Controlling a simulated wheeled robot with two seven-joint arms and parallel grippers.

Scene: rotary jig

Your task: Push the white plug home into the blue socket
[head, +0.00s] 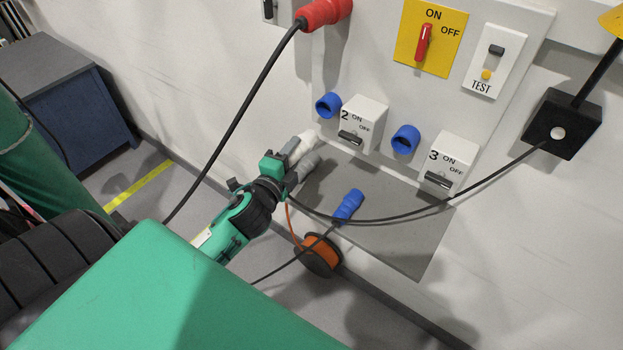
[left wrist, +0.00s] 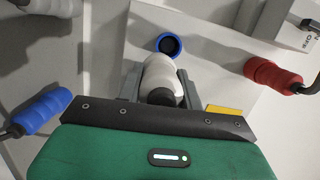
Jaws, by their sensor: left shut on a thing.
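My left gripper (head: 303,160) is shut on the white plug (head: 301,146), in front of the wall panel. In the left wrist view the white plug (left wrist: 164,75) sits between the two grey fingers (left wrist: 158,88), its front pointing toward a blue socket (left wrist: 171,44). In the head view a blue socket (head: 328,105) lies up and right of the plug, beside switch box 2, with a visible gap between them. A second blue socket (head: 405,139) is left of switch box 3. Both sockets look empty. My right gripper is not in view.
A blue plug (head: 348,204) on a black cable rests over the grey plate (head: 392,218). A red plug (head: 322,13) is at the panel's top. Black cables pass near the gripper. An orange reel (head: 321,254) lies below. A black box (head: 562,124) is at right.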

